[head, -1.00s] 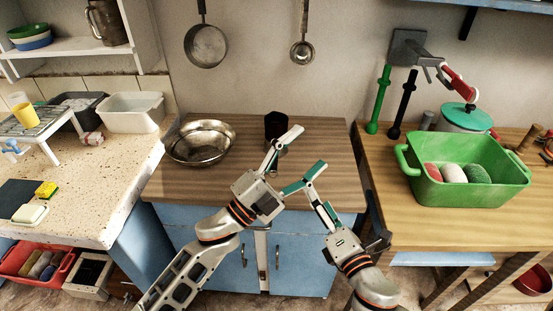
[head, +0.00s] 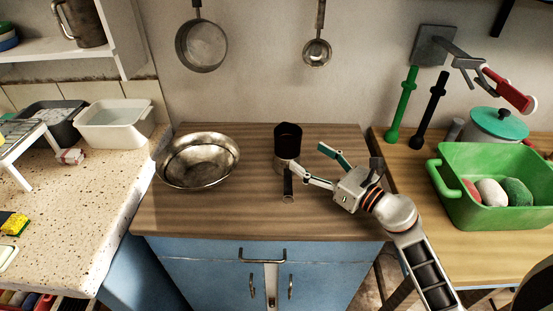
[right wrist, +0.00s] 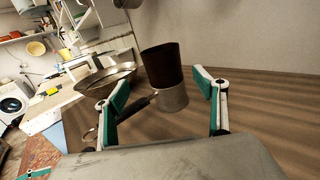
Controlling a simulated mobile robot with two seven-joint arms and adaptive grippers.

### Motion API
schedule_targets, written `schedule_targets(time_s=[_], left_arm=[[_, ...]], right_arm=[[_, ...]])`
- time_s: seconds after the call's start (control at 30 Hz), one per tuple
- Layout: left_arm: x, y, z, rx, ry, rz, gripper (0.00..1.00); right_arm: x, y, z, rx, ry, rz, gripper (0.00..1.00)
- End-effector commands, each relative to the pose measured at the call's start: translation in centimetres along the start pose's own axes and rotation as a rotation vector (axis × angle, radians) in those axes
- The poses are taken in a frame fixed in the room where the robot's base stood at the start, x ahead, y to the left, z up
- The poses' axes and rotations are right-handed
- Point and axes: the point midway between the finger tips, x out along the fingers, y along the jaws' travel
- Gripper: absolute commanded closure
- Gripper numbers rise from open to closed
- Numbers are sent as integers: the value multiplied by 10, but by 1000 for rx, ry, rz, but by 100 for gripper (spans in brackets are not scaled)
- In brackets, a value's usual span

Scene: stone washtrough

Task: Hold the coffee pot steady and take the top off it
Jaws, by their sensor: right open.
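The coffee pot (head: 283,165) stands upright on the wooden counter, a silvery lower body with a black handle (head: 288,185) pointing toward the front. Its dark, tall top (head: 288,138) sits on the body; it also shows in the right wrist view (right wrist: 162,65). My right gripper (head: 311,162) is open and empty at the right of the pot. In the right wrist view the pot's body (right wrist: 173,98) shows between the two green-padded fingers, beyond them. Whether a finger touches the pot or handle, I cannot tell. My left gripper is out of view.
A metal bowl (head: 198,161) stands left of the pot. A green tub (head: 480,212) and a lidded pot (head: 497,127) are on the right counter. Pans (head: 201,46) hang on the wall behind. The counter's front left is clear.

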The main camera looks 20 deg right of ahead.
Motion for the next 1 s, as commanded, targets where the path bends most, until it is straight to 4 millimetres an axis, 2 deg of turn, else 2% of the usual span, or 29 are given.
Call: schedule_targets(time_s=[0.03,0.17,0.47,0.73,1.0], left_arm=[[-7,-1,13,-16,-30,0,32],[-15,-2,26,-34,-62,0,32],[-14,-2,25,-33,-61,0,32],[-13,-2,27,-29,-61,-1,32],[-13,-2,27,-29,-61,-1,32]], right_arm=[[0,-4,-3,-23,15,0,29],[4,-8,-5,-49,31,1,29],[33,-6,-9,-49,30,2,29],[69,-6,-17,-48,29,1,29],[78,-5,-18,-50,31,2,29]])
